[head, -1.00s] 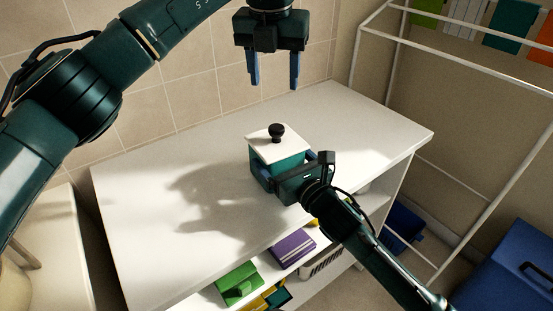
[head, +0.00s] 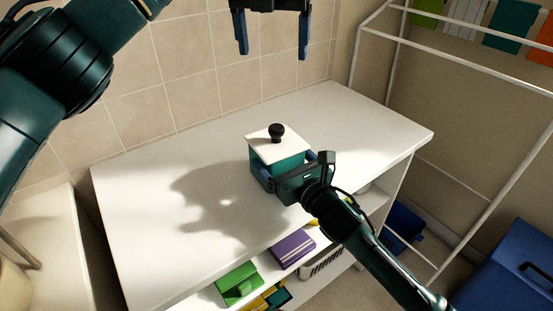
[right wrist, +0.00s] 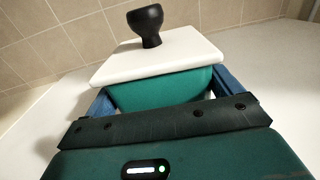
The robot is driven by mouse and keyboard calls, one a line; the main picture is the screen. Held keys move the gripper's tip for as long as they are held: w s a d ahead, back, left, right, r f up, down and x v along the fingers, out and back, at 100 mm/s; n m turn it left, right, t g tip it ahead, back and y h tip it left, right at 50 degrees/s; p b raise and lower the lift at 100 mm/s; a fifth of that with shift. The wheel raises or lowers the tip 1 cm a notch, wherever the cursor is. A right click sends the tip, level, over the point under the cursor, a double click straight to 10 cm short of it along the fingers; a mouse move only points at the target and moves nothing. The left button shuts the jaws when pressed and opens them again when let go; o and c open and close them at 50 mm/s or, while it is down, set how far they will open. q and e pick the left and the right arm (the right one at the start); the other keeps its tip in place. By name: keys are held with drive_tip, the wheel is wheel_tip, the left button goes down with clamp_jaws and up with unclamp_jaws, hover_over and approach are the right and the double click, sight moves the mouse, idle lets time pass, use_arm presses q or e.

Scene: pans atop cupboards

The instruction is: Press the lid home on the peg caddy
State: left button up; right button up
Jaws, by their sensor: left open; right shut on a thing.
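The teal peg caddy (head: 291,167) stands on the white cupboard top, towards its right front part. Its white lid (head: 262,146) with a black knob (head: 277,131) lies on top. In the right wrist view the lid (right wrist: 160,58) slants relative to my gripper's bar and overhangs the caddy (right wrist: 165,90); I cannot tell how far down it sits. My right gripper (head: 284,168) is shut on the caddy, with blue fingers on either side of it. My left gripper (head: 273,54) is open and empty, high above and behind the caddy, near the tiled wall.
The cupboard top (head: 150,200) is clear to the left of the caddy. Shelves below hold a green box (head: 239,283) and a purple box (head: 292,247). A white frame rack (head: 470,70) stands at the right. A blue case (head: 515,265) is at lower right.

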use_arm(q)
wheel_tip(320, 180, up, 6)
drive_tip(key=s, duration=0.1)
drive_tip(key=shift+a, duration=0.1)
use_arm(e)
drive_tip(key=o, duration=1.1)
use_arm(q)
drive_tip(key=shift+f+b, duration=0.55)
drive_tip(key=shift+f, duration=0.05)
use_arm(e)
drive_tip(key=v, duration=1.3)
drive_tip(key=shift+f, duration=0.1)
